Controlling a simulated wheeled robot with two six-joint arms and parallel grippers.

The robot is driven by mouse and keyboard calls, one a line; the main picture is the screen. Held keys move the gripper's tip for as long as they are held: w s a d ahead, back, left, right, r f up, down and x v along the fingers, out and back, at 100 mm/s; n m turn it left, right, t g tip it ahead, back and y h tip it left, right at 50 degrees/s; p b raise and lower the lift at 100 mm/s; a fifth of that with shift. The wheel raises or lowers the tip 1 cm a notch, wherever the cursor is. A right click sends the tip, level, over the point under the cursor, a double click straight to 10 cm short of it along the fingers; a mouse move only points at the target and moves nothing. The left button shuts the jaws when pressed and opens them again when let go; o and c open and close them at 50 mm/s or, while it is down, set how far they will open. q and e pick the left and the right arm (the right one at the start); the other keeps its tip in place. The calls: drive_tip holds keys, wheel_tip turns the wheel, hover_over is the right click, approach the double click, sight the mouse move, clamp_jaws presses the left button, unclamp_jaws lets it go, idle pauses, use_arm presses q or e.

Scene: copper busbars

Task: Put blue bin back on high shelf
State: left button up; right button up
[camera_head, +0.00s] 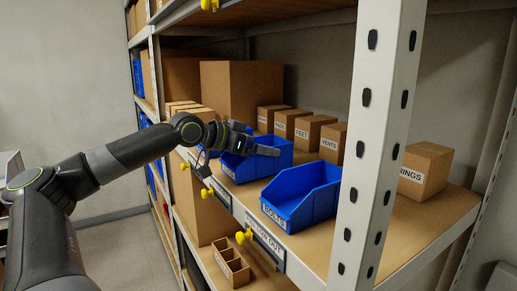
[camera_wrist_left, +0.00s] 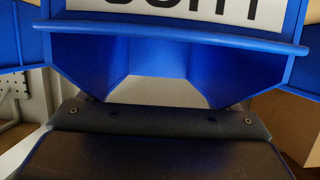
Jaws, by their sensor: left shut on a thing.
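The blue bin (camera_head: 268,165) is at the shelf's front edge in the head view, with a white label on its front. My left gripper (camera_head: 262,148) reaches over its front from the left and is shut on it; the fingers partly hide the bin. In the left wrist view the blue bin (camera_wrist_left: 190,50) fills the top, with a large white label cut off by the frame. I cannot tell whether the bin rests fully on the shelf (camera_head: 258,186) or is slightly raised. My right gripper is not in view.
A second blue bin (camera_head: 302,196), labelled BOLTS, stands just right. Several small labelled cartons (camera_head: 309,131) and a large carton (camera_head: 241,92) stand behind. A white perforated post (camera_head: 376,130) rises at right. Yellow knobs (camera_head: 244,236) jut from the shelf fronts. A divided tray (camera_head: 231,263) lies below.

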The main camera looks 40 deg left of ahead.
use_arm(q)
drive_tip(key=shift+w+f, duration=0.1)
drive_tip(key=shift+f, duration=0.2)
drive_tip(key=o, duration=0.9)
drive_tip(key=shift+f, duration=0.1)
drive_tip(key=shift+r, duration=0.2)
drive_tip(key=b+v, duration=0.1)
drive_tip(key=b, duration=0.4)
drive_tip(key=b+v, duration=0.2)
drive_tip(key=b, duration=0.3)
drive_tip(key=shift+f+b, duration=0.35)
drive_tip(key=b+v, duration=0.7)
drive_tip(key=v, duration=0.2)
drive_tip(key=shift+r+b, duration=0.2)
drive_tip(key=shift+b, duration=0.1)
